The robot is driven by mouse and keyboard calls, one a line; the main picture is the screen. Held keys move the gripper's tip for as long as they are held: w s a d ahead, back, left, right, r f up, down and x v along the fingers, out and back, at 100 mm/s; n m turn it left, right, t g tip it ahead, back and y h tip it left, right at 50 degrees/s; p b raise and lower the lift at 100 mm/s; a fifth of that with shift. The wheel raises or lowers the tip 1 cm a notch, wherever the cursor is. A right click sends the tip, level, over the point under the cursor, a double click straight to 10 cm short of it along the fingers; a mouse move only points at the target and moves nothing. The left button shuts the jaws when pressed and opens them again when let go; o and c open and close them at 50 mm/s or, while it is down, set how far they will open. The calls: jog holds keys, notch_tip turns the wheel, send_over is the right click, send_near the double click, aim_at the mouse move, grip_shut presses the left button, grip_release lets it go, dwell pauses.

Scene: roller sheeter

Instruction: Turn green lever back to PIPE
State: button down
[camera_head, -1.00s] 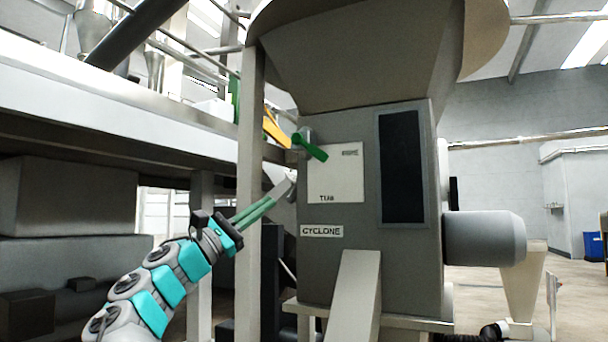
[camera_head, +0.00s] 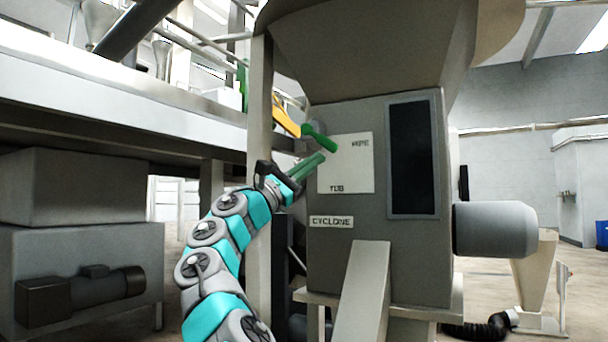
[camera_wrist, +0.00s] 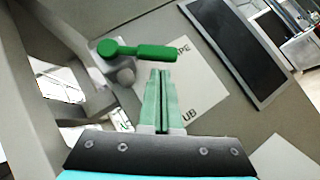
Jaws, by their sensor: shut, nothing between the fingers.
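The green lever (camera_head: 319,137) sits at the upper left corner of a white label plate (camera_head: 346,176) on the grey cyclone housing. Its arm slants down to the right in the head view, pointing between the PIPE and TUB words. In the wrist view the lever (camera_wrist: 140,50) lies across the top, its round hub at left and its handle end at right. My gripper (camera_head: 319,157) is shut and empty, its green fingers just below the lever handle. In the wrist view the fingertips (camera_wrist: 161,73) are just below the handle; whether they touch it I cannot tell.
A yellow part (camera_head: 286,119) is behind the lever to the left. A grey post (camera_head: 260,200) stands left of the housing, close to my arm. A dark panel (camera_head: 413,157) is right of the label. A CYCLONE sign (camera_head: 331,222) is below it.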

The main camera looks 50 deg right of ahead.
aim_at(332, 142)
jog(key=shift+s+d+r, duration=0.1)
jog(key=shift+s+r, duration=0.2)
